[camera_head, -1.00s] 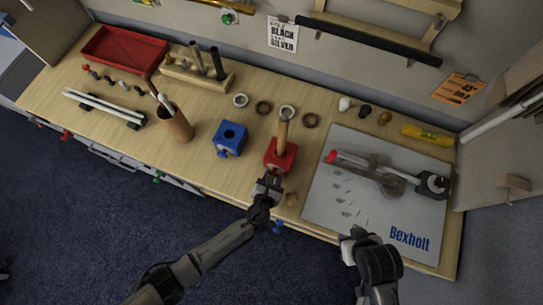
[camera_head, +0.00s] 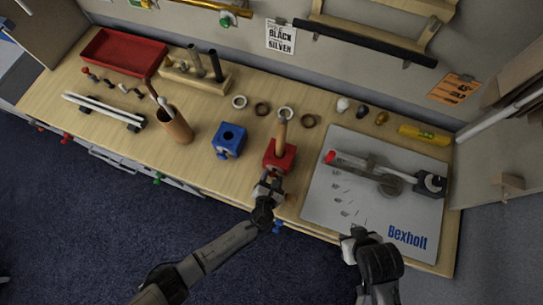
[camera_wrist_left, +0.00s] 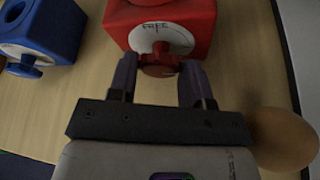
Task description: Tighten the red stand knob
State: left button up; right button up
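The red stand (camera_head: 279,157) stands near the table's front edge with a wooden handle (camera_head: 281,134) upright in it. In the left wrist view the red stand (camera_wrist_left: 197,22) has a white dial face with writing, and the red stand knob (camera_wrist_left: 159,66) projects from it. My left gripper (camera_head: 269,181) is at the front of the stand.
A blue stand (camera_head: 229,140) with its own knob is left of the red stand. A round wooden piece (camera_wrist_left: 284,139) lies close beside my left gripper. The grey mat (camera_head: 330,205) holds a clamp-like tool. A brown cup (camera_head: 176,126) stands farther left.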

pick_arm(q)
jog(key=shift+o, duration=0.3)
jog(key=shift+s+a+r, duration=0.1)
jog(key=shift+s+r, duration=0.1)
jog(key=shift+s, duration=0.25)
jog(key=v, duration=1.2)
jog(key=shift+s, duration=0.4)
jog(key=shift+a, duration=0.1)
